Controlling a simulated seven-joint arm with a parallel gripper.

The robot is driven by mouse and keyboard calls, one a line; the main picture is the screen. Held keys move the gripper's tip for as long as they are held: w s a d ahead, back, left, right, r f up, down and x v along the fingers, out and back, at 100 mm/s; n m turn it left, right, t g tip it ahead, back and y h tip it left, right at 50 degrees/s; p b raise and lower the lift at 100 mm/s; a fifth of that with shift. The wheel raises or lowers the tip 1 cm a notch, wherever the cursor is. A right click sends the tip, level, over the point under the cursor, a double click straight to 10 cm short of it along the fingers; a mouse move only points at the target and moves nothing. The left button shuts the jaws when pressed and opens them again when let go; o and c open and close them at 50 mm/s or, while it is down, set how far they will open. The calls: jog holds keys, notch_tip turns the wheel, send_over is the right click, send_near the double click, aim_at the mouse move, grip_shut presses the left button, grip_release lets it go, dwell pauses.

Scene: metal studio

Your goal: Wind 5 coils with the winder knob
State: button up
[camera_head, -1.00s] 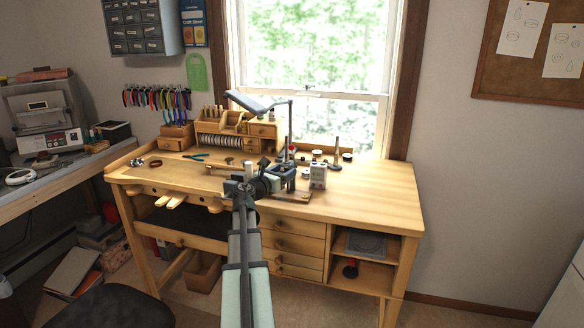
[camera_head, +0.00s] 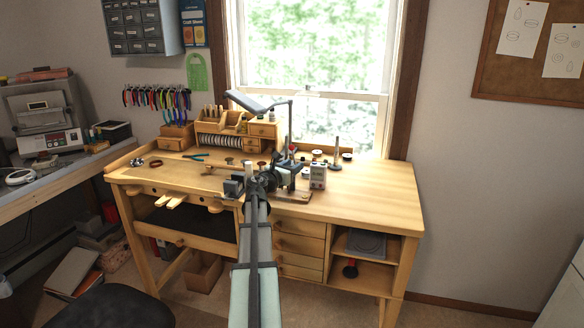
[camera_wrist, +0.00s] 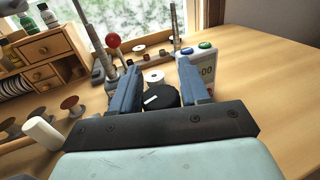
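The winder (camera_head: 288,172) stands near the front edge of the bench, partly hidden by my arm in the head view. My gripper (camera_wrist: 158,86) has its two blue-grey fingers spread apart. A black round part with a white mark (camera_wrist: 161,97), which may be the winder knob, shows between and just beyond the fingers. I cannot tell whether they touch it. A white spool-like piece (camera_wrist: 153,77) is behind it.
A red ball on a rod (camera_wrist: 113,40) rises behind the left finger. A white cylinder (camera_wrist: 43,133) and brown discs (camera_wrist: 70,103) are at the left. A lamp (camera_head: 250,101) overhangs the bench. The right side of the bench (camera_head: 380,190) is clear.

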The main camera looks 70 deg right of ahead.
jog(key=c, duration=0.6)
jog(key=shift+c, duration=0.2)
jog(key=shift+g, duration=0.3)
jog(key=m+g+y, duration=0.2)
jog(key=m+g, duration=0.1)
jog(key=g, duration=0.1)
jog(key=shift+s, duration=0.1)
jog(key=m+g+y, duration=0.4)
jog(key=g, duration=0.1)
jog(key=shift+s+a+m+y, duration=0.15)
jog(key=shift+s+m+y, duration=0.15)
jog(key=shift+y, duration=0.1)
jog(key=shift+s+a+m+g+y, duration=0.1)
jog(key=shift+a+m+g+y, duration=0.3)
jog(key=shift+m+y, duration=0.9)
jog(key=shift+s+a+m+g+y, duration=0.1)
jog(key=shift+m+g+y, duration=0.65)
jog(key=shift+y, duration=1.1)
jog(key=shift+s+a+m+g+y, duration=0.15)
jog(key=shift+m+g+y, duration=0.3)
jog(key=shift+m+y, duration=0.9)
jog(key=shift+a+y, duration=0.15)
jog(key=shift+y, duration=0.25)
